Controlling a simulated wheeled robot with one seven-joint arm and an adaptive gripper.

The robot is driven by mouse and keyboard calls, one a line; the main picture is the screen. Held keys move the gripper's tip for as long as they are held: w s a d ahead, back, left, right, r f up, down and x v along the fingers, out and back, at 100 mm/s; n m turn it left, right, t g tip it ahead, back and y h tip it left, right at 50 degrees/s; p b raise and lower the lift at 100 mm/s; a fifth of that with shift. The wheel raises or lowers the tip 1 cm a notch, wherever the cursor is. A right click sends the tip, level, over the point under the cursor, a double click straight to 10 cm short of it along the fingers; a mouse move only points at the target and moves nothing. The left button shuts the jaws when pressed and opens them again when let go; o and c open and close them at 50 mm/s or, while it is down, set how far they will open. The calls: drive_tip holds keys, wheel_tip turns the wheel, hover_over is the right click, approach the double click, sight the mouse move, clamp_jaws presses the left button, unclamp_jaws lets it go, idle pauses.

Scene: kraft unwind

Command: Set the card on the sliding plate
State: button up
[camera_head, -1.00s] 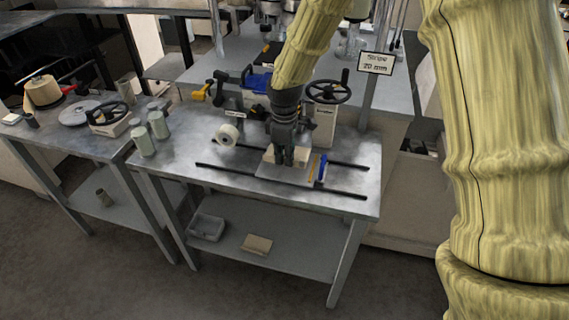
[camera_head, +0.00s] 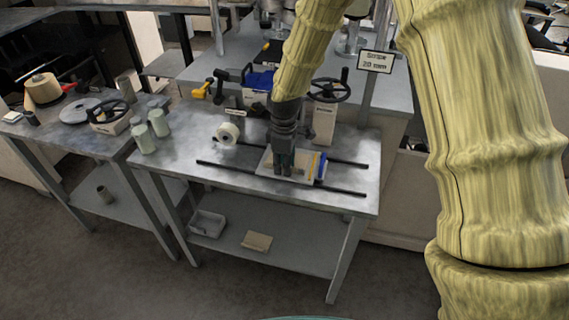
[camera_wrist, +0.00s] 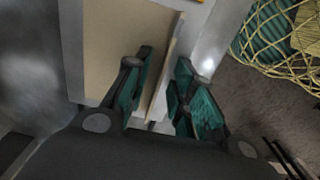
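The beige card (camera_wrist: 108,45) lies flat in the wrist view, on a paler grey sliding plate (camera_wrist: 199,4) whose margin shows beyond it. In the head view the plate (camera_head: 262,172) is on the workbench between two dark rails, with the card partly hidden behind my gripper (camera_head: 283,172). In the wrist view my gripper (camera_wrist: 165,65) has its teal-padded fingers apart. A thin beige upright strip (camera_wrist: 166,75) stands between them, with gaps visible on both sides. I cannot tell whether this strip belongs to the card.
Dark rails (camera_head: 345,190) run along the bench. A blue and yellow piece (camera_head: 319,167) stands right of my gripper. A white roll (camera_head: 228,133) is to the left; a handwheel (camera_head: 329,90) is behind. The lower shelf holds a grey tray (camera_head: 207,224) and a beige block (camera_head: 256,241).

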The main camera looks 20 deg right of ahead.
drive_tip(key=shift+r, duration=0.15)
wheel_tip(320, 180, up, 12)
drive_tip(key=b, duration=0.2)
idle(0.6)
drive_tip(key=shift+c, duration=0.4)
idle(0.9)
